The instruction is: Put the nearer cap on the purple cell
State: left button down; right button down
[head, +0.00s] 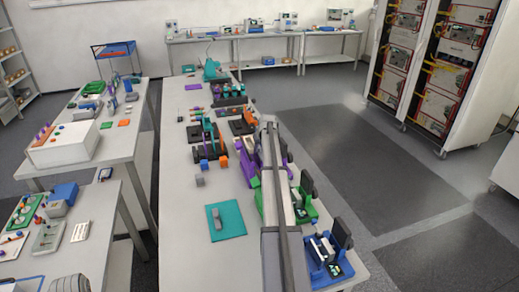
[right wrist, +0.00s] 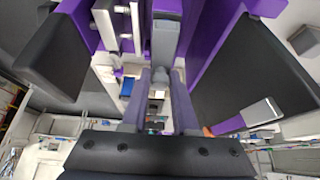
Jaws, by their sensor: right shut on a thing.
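My right arm reaches up the bench in the head view, with its right gripper (head: 269,128) at the far end over the row of fixtures. In the right wrist view the right gripper (right wrist: 160,78) is shut on a small grey piece (right wrist: 160,74), which may be a cap; the fingers hide part of it. A purple fixture (right wrist: 200,35) with black side plates stands close around the gripper there. In the head view a purple fixture (head: 247,166) shows beside my arm. I cannot make out the purple cell for certain. My left gripper is not in view.
A teal mat (head: 232,225) with a small grey piece lies on the bench. Green (head: 308,210) and blue (head: 326,268) fixtures line the right edge. The bench's left side is mostly clear.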

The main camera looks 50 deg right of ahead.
jog(key=c, duration=0.6)
grip_release()
jog(key=shift+o, duration=0.3)
jog(key=o, duration=0.4)
jog(key=shift+r, duration=0.15)
jog(key=shift+r+p, duration=1.4)
jog(key=shift+p, duration=0.15)
jog(key=shift+r+p, duration=2)
